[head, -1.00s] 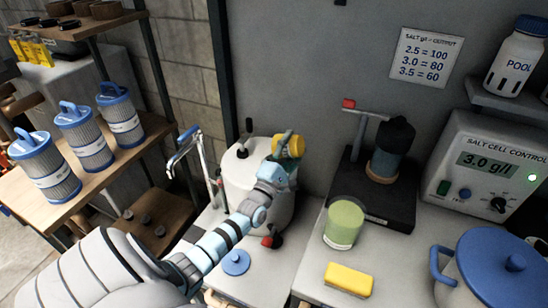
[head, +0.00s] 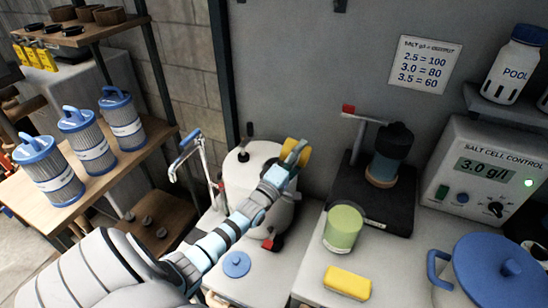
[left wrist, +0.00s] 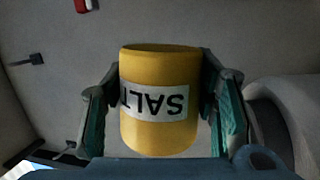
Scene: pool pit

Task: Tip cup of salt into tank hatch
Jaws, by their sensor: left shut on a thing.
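My left gripper (head: 295,153) is shut on the yellow salt cup (head: 304,158), above the right side of the white tank (head: 246,181). The gripper fingers cover part of the cup in the head view. In the left wrist view the cup (left wrist: 160,126) sits between both fingers, its SALT label upside down and its dark rim at the top. I cannot tell from this how far the cup is tilted, and no salt is seen falling. The tank has a dark fitting (head: 243,156) on top. The hatch opening cannot be made out. My right gripper is not in view.
A blue knobbed lid (head: 236,264) lies on the counter before the tank. To the right are a green canister (head: 343,229), a yellow block (head: 347,282), a black stand (head: 366,200) and a blue-lidded pot (head: 495,270). A tap (head: 189,160) stands left of the tank.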

